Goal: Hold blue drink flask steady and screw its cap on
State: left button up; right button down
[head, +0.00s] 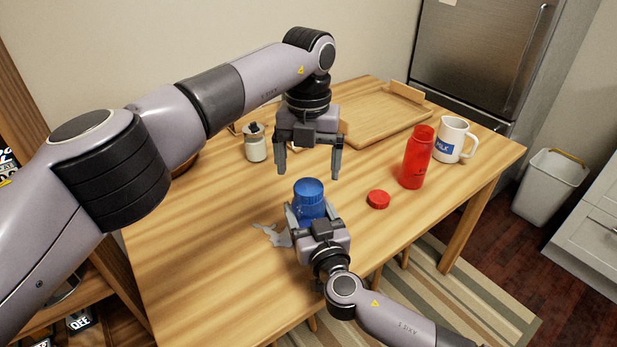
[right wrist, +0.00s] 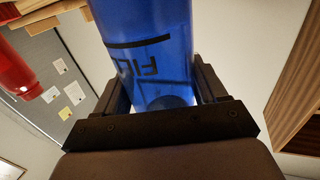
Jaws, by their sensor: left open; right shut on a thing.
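The blue drink flask (head: 311,210) stands upright near the table's front edge. A blue cap (head: 308,187) sits on its top; how tightly it is seated I cannot tell. My right gripper (head: 312,216) is shut on the flask's body from the front. The right wrist view shows the flask (right wrist: 150,45) between the fingers of my right gripper (right wrist: 160,88), with dark lettering on its side; its cap is out of that view. My left gripper (head: 308,172) is open and empty, pointing down just above the cap, its fingers apart on either side.
A red cap (head: 378,199) lies right of the flask, near an open red flask (head: 416,158) and a milk jug (head: 455,140). A jar (head: 255,143) stands behind left. A wooden tray (head: 372,124) lies behind. A flat grey patch (head: 270,236) is left of my right gripper.

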pick_arm(q)
notch_tip(320, 180, up, 8)
jog(key=shift+f, duration=0.25)
pick_arm(e)
grip_release()
pick_arm(q)
jog(key=shift+f+b, duration=0.4)
pick_arm(e)
jog(key=v, duration=0.7)
